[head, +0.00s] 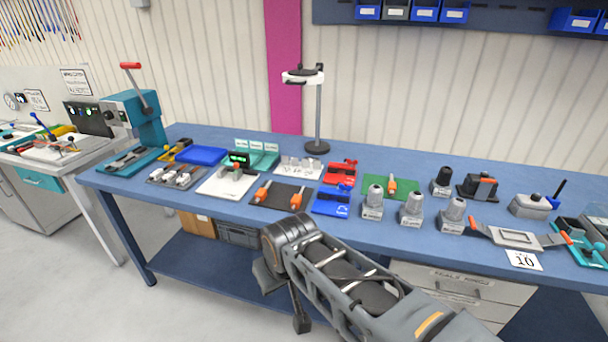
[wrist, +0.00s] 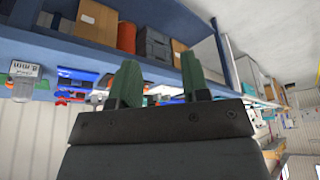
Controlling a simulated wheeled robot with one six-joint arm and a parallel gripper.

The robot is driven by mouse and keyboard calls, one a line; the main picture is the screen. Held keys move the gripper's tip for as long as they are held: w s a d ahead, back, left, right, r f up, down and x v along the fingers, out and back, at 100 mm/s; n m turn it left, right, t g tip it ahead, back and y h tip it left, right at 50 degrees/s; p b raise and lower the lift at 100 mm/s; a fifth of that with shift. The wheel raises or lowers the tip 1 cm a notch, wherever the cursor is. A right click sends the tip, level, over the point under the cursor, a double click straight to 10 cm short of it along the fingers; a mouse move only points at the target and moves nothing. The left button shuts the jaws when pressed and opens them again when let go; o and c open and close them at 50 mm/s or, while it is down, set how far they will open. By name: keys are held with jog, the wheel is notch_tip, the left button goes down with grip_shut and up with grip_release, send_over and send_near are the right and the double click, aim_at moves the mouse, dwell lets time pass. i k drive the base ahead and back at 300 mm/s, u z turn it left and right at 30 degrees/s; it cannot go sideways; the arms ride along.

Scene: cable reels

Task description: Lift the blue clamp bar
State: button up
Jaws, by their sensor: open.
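A blue clamp (head: 333,202) with a blue base and a bar on top sits near the front edge of the blue workbench, left of the middle. A similar red clamp (head: 341,172) stands just behind it. In the upside-down wrist view, the blue clamp (wrist: 76,76) and red clamp (wrist: 68,98) show to the left of my fingers. My gripper (wrist: 159,63) is open and empty, its two green-tipped fingers apart. It is away from the clamp and touches nothing visible. In the head view, my arm is in front of the bench; the fingers are hard to make out.
A dark mat (head: 283,195) with orange-handled tools lies left of the blue clamp. Grey cylindrical pieces (head: 373,203) stand close on its right. A green mat (head: 391,187) and a tall lamp stand (head: 318,110) are behind. Boxes (head: 238,233) sit below the bench.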

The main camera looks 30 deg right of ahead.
aim_at(337, 191)
jog(key=z, duration=0.25)
jog(key=i, duration=0.95)
jog(key=z, duration=0.5)
